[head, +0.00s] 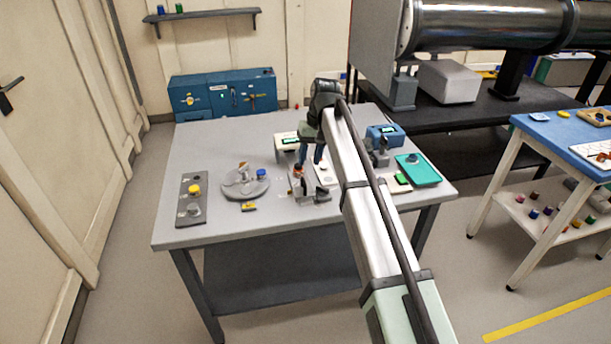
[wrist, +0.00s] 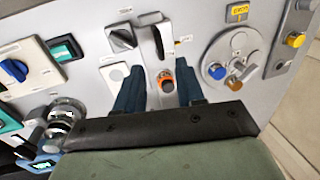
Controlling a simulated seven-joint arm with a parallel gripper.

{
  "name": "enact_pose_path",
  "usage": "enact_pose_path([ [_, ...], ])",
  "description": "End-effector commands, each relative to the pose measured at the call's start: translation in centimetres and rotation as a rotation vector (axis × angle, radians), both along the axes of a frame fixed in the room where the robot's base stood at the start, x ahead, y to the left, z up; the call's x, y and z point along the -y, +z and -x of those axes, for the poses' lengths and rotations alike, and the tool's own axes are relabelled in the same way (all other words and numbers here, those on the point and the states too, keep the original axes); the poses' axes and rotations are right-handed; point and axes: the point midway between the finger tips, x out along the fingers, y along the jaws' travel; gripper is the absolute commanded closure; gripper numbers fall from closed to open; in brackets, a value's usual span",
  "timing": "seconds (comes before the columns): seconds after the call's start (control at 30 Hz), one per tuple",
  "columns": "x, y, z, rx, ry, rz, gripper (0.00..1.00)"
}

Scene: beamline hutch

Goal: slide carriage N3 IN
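My gripper (wrist: 160,85) points down over the middle of the grey table, with its two dark blue fingers apart. Between the fingers in the wrist view is a small knob with an orange-red ring (wrist: 166,78). I cannot tell whether either finger touches it. The knob sits at the near end of a grey upright fitting with a pale slot (wrist: 163,42), which I take to be the carriage on its slide. No N3 label is readable. In the head view my gripper (head: 312,158) is above this fitting (head: 315,186), and my arm partly covers the area.
A round grey turntable (head: 246,188) and a dark panel with a yellow knob (head: 193,206) stand to the left. A teal tray (head: 418,169) and a blue box (head: 385,132) stand to the right.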

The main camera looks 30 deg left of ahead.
Motion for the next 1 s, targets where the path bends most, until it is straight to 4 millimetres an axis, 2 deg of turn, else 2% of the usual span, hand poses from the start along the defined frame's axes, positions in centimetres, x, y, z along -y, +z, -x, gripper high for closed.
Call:
enact_pose_path([
  [0.03,-0.1,-1.1,0.2,-0.001,0.0,0.001,0.62],
  [0.2,-0.5,-3.8,0.6,-0.001,0.0,0.001,0.62],
  [0.43,-0.8,-6.3,0.8,0.0,-0.001,0.0,0.62],
  [0.6,-0.9,-7.0,0.9,0.0,-0.001,0.0,0.62],
  [0.9,-1.0,-7.1,0.9,0.0,-0.001,0.0,0.62],
  [1.0,-1.0,-7.1,1.0,0.0,-0.001,0.0,0.72],
])
